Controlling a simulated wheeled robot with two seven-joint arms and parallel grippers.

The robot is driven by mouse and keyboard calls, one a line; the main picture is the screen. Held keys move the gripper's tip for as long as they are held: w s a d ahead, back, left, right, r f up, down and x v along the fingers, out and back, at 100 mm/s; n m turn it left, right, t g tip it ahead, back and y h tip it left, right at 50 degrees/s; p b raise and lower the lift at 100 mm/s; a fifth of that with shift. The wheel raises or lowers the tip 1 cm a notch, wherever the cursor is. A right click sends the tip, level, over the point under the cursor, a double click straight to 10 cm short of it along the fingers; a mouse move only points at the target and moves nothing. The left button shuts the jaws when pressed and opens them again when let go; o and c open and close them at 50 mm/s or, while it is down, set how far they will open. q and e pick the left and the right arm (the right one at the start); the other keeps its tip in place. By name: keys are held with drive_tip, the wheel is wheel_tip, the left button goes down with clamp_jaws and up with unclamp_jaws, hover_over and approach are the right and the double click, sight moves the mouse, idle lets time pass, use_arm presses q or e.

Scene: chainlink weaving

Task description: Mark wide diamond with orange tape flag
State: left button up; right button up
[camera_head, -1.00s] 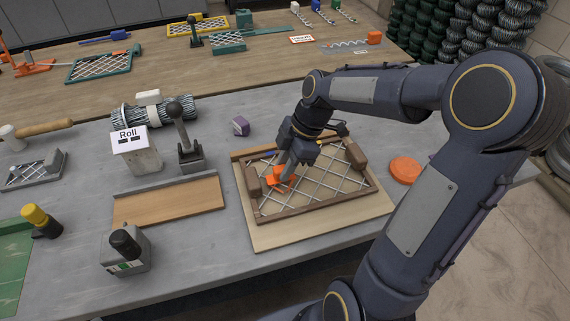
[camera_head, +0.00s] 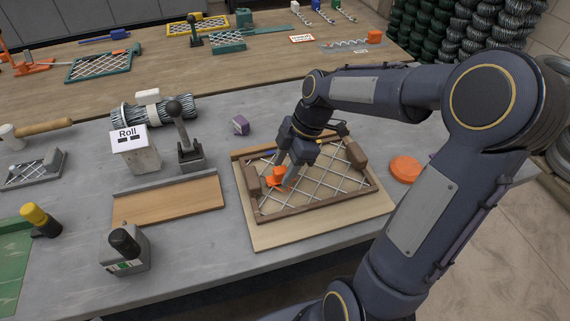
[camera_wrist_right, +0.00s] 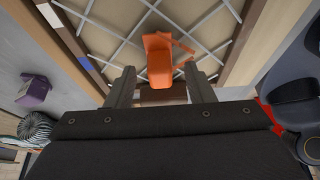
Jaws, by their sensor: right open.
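The orange tape flag (camera_head: 278,177) lies on the wire mesh (camera_head: 318,183) toward the left side of the wooden frame (camera_head: 300,211). In the right wrist view the orange flag (camera_wrist_right: 158,60) sits between and just beyond the fingertips, with a thin orange strip beside it across the wires. My right gripper (camera_head: 283,174) is open, its fingers low over the mesh on either side of the flag; it also shows in the right wrist view (camera_wrist_right: 160,88). Whether a finger touches the flag is hard to tell. My left gripper is not in view.
The frame sits on a pale board (camera_head: 268,237) on the grey table. An orange disc (camera_head: 405,169) lies right of it. A purple block (camera_head: 240,125) is behind. A wooden plate (camera_head: 170,203), a lever tool (camera_head: 190,150) and a sign marked Roll (camera_head: 130,140) stand left.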

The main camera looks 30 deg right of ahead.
drive_tip(key=v, duration=0.7)
drive_tip(key=shift+r, duration=0.4)
drive_tip(key=shift+d, duration=0.15)
drive_tip(key=s+a+m+t+p, duration=0.1)
drive_tip(key=s+a+m, duration=0.3)
drive_tip(key=s+m, duration=0.4)
drive_tip(key=s+a+m+t+p, duration=0.1)
drive_tip(key=s+a+m+t, duration=0.2)
drive_tip(key=s+m, duration=0.5)
drive_tip(key=shift+a+f+m+t+h, duration=0.3)
drive_tip(key=shift+a+f+m, duration=0.15)
drive_tip(key=shift+a+m, duration=0.15)
idle(0.4)
